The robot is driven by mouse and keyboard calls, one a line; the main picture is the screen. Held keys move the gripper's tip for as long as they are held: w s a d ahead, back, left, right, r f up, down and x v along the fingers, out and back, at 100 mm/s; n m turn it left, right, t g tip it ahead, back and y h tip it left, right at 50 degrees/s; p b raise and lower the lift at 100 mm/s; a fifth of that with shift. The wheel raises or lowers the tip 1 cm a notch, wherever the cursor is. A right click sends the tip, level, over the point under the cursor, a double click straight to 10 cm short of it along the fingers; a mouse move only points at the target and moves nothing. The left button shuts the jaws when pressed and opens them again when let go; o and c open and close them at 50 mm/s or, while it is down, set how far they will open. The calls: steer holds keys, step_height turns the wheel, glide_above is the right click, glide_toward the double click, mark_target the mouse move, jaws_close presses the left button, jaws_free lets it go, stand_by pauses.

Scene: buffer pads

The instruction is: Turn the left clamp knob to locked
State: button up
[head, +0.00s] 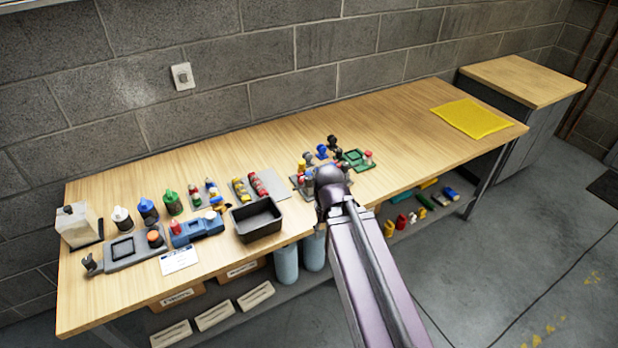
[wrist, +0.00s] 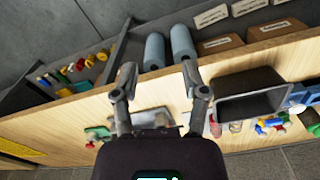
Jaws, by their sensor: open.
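A grey fixture (head: 122,250) with a square recess lies at the left front of the bench in the head view. A dark knob (head: 90,264) stands at its left end and an orange-topped knob (head: 155,238) at its right. I cannot read either knob's setting, nor tell for sure which is the left clamp knob. My gripper (wrist: 159,75) is open and empty in the wrist view, above the bench's front edge. In the head view my arm covers its fingers, near the bench's middle, well right of the fixture.
A black tray (head: 257,222) lies between the fixture and my arm. A blue device (head: 198,230) and a white card (head: 180,260) lie right of the fixture. Several bottles (head: 148,210) stand behind it. Several small parts crowd around my gripper. The bench's right half is mostly clear, with a yellow mat (head: 466,117).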

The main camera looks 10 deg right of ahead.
steer(key=shift+o, duration=0.2)
steer(key=shift+d, duration=0.15)
steer(key=shift+o, duration=1.1)
step_height(320, 180, up, 7)
steer(key=n+p, duration=0.7)
steer(key=n, duration=0.5)
glide_above(308, 177)
steer(key=shift+s+f, duration=0.1)
steer(key=shift+f, duration=0.15)
step_height(308, 177, down, 13)
steer(key=b, duration=1.4)
steer(key=shift+f, duration=0.2)
